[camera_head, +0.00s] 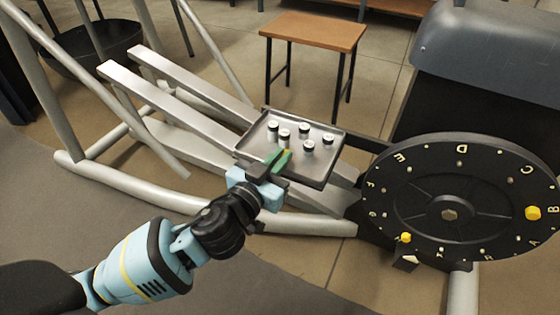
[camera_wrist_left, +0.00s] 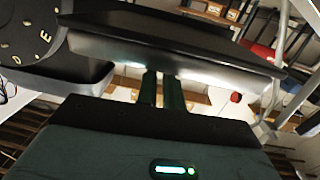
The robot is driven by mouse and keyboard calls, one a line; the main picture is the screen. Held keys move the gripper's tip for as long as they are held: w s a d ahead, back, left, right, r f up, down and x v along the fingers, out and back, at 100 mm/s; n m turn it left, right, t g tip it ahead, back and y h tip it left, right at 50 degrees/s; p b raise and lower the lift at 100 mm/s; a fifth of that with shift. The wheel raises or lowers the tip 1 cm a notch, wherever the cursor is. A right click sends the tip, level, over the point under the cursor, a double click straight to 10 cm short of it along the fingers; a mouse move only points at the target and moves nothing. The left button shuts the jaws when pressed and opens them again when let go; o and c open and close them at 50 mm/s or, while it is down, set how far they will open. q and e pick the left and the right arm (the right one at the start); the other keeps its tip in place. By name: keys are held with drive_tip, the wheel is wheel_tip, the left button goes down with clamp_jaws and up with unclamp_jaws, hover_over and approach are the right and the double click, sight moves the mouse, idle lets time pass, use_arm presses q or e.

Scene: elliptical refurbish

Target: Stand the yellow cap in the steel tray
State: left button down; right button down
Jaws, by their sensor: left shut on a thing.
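The steel tray (camera_head: 322,172) is a shallow rectangle with a raised rim, set on the grey frame in the middle of the head view. My left gripper (camera_head: 281,158) is over the tray's near left part, its green fingers closed. In the left wrist view the closed fingers (camera_wrist_left: 163,90) stand before a dark-edged panel that seems to be the tray (camera_wrist_left: 170,45), and the cap is hidden there. My right gripper is out of view.
A black lettered wheel (camera_head: 450,185) at right bears yellow knobs (camera_head: 533,213) (camera_head: 405,238). A wooden-topped stool (camera_head: 313,30) stands behind. Pale frame bars lie at left.

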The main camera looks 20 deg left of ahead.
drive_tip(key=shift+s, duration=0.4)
use_arm(q)
drive_tip(key=shift+f, duration=0.25)
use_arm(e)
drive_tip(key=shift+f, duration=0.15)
use_arm(q)
drive_tip(key=shift+s+f+b, duration=0.1)
drive_tip(key=shift+f+b, duration=0.25)
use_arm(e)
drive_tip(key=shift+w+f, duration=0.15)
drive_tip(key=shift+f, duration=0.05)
